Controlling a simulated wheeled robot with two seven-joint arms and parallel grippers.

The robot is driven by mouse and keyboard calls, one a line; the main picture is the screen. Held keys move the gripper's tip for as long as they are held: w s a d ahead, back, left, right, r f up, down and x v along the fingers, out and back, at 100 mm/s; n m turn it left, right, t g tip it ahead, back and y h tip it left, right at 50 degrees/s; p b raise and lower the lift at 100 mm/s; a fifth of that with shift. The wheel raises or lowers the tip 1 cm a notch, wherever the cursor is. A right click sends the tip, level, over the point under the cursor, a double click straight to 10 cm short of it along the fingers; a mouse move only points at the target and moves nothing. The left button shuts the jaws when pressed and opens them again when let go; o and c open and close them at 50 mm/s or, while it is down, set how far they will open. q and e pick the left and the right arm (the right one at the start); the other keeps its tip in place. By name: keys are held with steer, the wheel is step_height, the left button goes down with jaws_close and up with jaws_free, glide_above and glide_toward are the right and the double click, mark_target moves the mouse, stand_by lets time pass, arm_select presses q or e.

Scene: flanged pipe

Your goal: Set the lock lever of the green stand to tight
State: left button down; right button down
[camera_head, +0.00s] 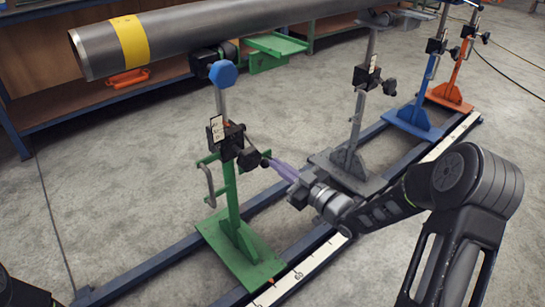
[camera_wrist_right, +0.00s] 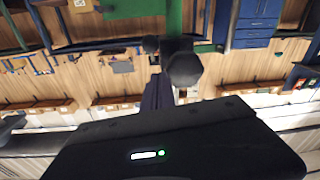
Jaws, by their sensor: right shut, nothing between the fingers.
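The green stand (camera_head: 231,205) stands upright on the blue rails at centre left in the head view. My left gripper is not in view.
A grey pipe with a yellow band (camera_head: 130,40) lies above, over a blue-capped support (camera_head: 222,73). Grey (camera_head: 350,150), blue (camera_head: 413,117) and orange (camera_head: 452,93) stands line the rails to the right. Floor left of the green stand is clear.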

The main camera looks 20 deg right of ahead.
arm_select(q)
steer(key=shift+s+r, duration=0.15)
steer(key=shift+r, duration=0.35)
arm_select(e)
steer(key=s, duration=0.1)
steer(key=s+d+f, duration=0.1)
steer(key=s, duration=0.2)
steer(key=shift+s+d+f, duration=0.2)
steer(key=shift+d+f, duration=0.1)
steer(key=shift+d, duration=0.1)
